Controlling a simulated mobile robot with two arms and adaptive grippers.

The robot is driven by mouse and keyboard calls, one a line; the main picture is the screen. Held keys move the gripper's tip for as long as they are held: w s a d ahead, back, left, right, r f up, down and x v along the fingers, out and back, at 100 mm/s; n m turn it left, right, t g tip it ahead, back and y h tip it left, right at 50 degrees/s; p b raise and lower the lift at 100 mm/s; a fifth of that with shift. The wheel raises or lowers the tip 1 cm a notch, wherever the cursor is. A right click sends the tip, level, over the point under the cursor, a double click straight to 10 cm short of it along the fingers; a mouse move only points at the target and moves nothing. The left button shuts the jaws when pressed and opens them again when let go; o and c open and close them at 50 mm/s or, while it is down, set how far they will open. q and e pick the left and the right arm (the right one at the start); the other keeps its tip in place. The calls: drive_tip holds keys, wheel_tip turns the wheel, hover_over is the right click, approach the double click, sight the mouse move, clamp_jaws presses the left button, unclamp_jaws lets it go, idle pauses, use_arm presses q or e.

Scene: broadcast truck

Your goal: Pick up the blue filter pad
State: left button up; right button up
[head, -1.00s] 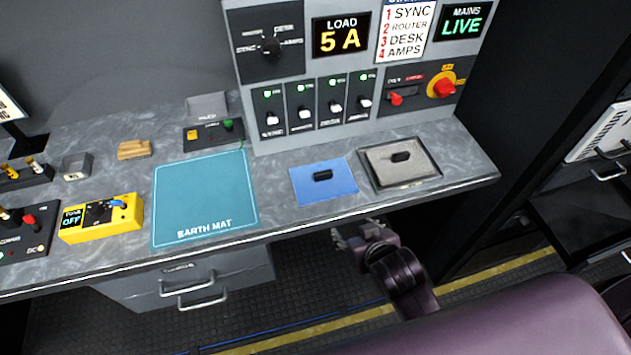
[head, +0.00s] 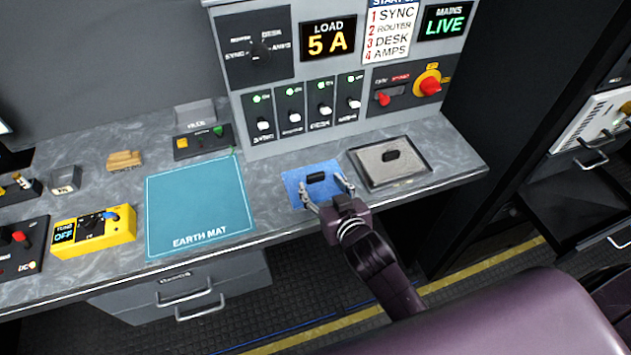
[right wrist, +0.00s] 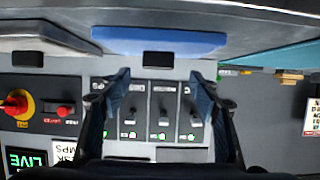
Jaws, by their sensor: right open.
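The blue filter pad (head: 296,179) lies flat on the grey worktop, with a black block handle (head: 316,177) on top. It also shows at the top of the right wrist view (right wrist: 160,40), with its handle (right wrist: 158,59) below it in the picture. My right gripper (head: 323,187) is open and empty at the front part of the pad, its fingers to either side of the handle. In the wrist view the open fingers (right wrist: 160,77) stand left and right of the handle, with clear space on both sides. My left gripper is not in view.
A grey pad in a dark-edged tray (head: 413,174) lies just right of the blue pad. The teal earth mat (head: 200,205) is to the left. The switch panel (head: 290,80) rises behind. A yellow tester (head: 93,231) sits farther left.

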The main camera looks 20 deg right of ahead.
sight(316, 175)
drive_tip(key=p+x, duration=0.1)
drive_tip(key=x, duration=0.5)
drive_tip(key=shift+d+p, duration=0.15)
drive_tip(key=shift+p, duration=0.2)
drive_tip(key=shift+w+f, duration=0.15)
drive_tip(key=shift+w, duration=0.2)
drive_tip(key=c, duration=1.3)
